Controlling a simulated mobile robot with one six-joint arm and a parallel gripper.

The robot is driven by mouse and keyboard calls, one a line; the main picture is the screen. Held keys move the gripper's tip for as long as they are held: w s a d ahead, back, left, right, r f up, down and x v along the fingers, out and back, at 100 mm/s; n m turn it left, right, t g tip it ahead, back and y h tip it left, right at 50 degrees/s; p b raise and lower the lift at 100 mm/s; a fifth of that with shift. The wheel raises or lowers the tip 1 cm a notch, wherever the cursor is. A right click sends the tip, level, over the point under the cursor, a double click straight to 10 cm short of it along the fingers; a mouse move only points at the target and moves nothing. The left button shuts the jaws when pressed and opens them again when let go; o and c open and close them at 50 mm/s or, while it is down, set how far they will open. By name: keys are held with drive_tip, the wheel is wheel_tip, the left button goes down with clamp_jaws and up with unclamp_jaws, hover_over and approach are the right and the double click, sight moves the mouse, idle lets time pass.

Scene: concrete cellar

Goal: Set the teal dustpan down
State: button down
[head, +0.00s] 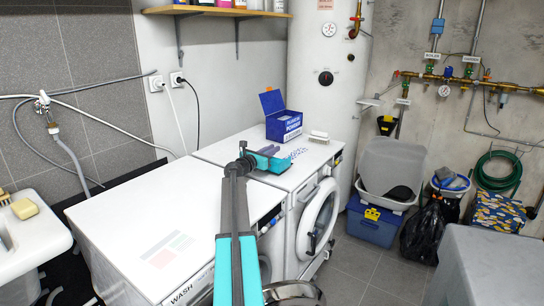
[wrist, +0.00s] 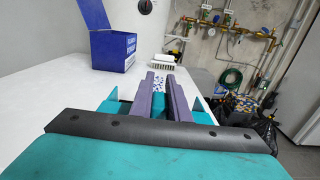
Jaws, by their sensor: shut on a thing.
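My gripper (head: 268,153) is over the top of the right-hand white machine. In the wrist view its two purple-grey fingers (wrist: 160,95) are shut on a teal part of the dustpan (wrist: 160,106). The teal dustpan (head: 272,162) shows in the head view right at the gripper, low over the machine top (head: 225,152). Most of its shape is hidden by my gripper. I cannot tell whether it touches the surface.
A blue open powder box (head: 284,125) stands behind the gripper, with a white brush (head: 319,137) to its right. A blue-white patterned patch (head: 298,153) lies just beyond the fingers. The left machine's top (head: 130,225) is largely clear.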

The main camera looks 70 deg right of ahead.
drive_tip(key=shift+f, duration=1.25)
drive_tip(key=shift+f, duration=0.15)
drive_tip(key=c, duration=1.7)
unclamp_jaws()
drive_tip(key=shift+s, duration=0.1)
drive_tip(key=shift+r, duration=0.2)
drive_tip(key=shift+b+v, duration=0.4)
drive_tip(key=shift+v, duration=5.65)
